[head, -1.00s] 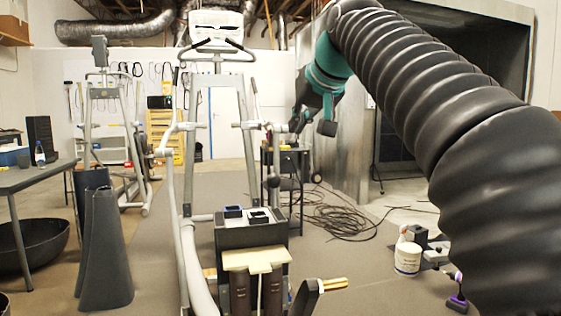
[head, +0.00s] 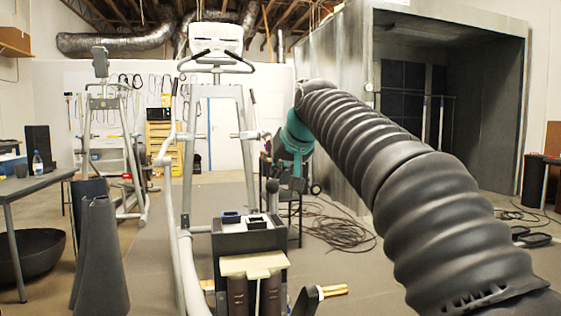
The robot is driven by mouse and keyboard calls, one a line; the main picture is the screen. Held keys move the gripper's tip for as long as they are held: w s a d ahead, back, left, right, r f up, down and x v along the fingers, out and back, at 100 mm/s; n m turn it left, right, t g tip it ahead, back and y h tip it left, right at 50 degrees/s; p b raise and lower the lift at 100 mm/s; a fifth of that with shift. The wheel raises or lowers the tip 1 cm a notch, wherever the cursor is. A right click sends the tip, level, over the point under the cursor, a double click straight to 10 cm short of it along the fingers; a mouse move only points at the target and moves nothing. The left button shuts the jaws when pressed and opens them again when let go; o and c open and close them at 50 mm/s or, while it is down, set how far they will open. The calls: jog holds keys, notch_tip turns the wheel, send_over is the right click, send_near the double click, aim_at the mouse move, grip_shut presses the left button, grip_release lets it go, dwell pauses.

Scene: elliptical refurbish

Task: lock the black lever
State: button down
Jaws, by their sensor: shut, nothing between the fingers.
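My gripper (head: 283,160) is at the end of the teal wrist, small and dark, beside the elliptical's right side; its fingers are shut and empty. The elliptical machine (head: 213,125) stands in the middle with grey uprights. A black knobbed lever (head: 272,187) stands upright just below my gripper, apart from it as far as I can see. A black angled piece (head: 305,302) with a gold-coloured handle (head: 333,290) is at the bottom, well below my gripper. I cannot tell which of these is the task's lever, or whether it is locked.
A dark box-like housing (head: 247,245) with a cream plate (head: 253,264) stands in front. Coiled black cable (head: 335,232) lies on the floor to the right. A table (head: 30,184), a dark bowl (head: 30,255) and a second elliptical (head: 110,130) are at left.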

aim_at(277, 184)
jog(key=shift+f, duration=0.15)
jog(key=shift+f+b, duration=1)
jog(key=shift+f, duration=0.6)
jog(key=shift+r, duration=0.1)
jog(key=w+r+p+v, duration=0.2)
jog(key=p+v, duration=0.2)
jog(key=v, duration=0.9)
jog(key=shift+r, duration=0.2)
